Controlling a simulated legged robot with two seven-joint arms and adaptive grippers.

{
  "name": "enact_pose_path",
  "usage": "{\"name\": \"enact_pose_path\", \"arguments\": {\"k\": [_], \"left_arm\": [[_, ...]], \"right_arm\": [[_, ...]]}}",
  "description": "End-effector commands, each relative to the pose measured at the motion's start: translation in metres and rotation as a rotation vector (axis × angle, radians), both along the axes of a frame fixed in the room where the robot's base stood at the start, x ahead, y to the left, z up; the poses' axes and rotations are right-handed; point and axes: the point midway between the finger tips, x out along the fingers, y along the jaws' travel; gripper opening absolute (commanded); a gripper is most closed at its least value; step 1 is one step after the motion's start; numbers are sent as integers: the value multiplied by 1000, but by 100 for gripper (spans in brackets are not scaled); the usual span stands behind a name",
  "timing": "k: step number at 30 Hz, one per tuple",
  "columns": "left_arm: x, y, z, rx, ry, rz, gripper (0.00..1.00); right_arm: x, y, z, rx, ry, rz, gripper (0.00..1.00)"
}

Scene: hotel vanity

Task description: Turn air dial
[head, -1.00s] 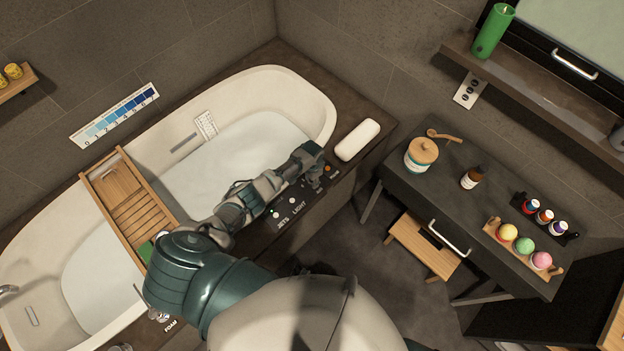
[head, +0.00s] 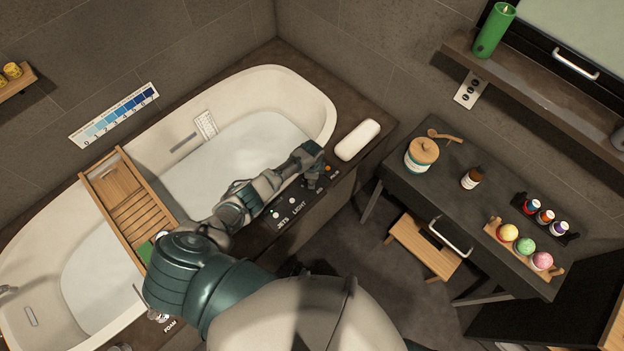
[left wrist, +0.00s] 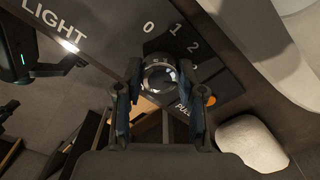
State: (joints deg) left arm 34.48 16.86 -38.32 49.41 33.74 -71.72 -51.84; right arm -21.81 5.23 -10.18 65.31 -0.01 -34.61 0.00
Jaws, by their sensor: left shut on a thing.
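The air dial (left wrist: 160,72) is a round dark knob with a pale ring on the dark control panel (left wrist: 205,55) in the left wrist view. The numbers 0, 1 and 2 curve around it; later marks are partly hidden by the fingers. My left gripper (left wrist: 165,88) has one finger on each side of the dial and is shut on it. In the head view the left gripper (head: 313,182) points down at the tub's edge, largely covering the dial. The dial's exact setting is hard to read.
JETS and LIGHT buttons (head: 292,201) sit left of the gripper, and an orange light (head: 328,168) right of it. A white pillow (head: 358,140) lies nearby. The filled bathtub (head: 325,100) carries a wooden tray (head: 112,190). A dark table (head: 405,185) stands at right.

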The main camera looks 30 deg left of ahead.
Motion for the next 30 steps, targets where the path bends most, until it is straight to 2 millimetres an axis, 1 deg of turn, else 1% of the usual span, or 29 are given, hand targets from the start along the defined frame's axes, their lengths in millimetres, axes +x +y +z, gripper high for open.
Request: {"name": "enact_pose_path", "arguments": {"k": [1,14,15,18,25,28,30], "left_arm": [[3,-1,2,-3,-10,-7,4],[4,-1,3,-2,-11,-18,4],[4,-1,3,-2,-11,-18,41],[3,-1,2,-3,-10,-18,64],[1,0,1,-1,-5,-17,64],[1,0,3,-2,-4,-17,64],[1,0,7,-1,-5,-17,64]], "right_arm": [[-1,0,0,0,1,0,0],[0,0,1,1,-3,-1,0],[1,0,1,1,-4,-1,0],[3,0,1,2,-7,-1,0],[10,0,1,1,-15,-1,0],[4,1,1,2,-9,-3,0],[3,1,1,2,-9,-2,0]]}}
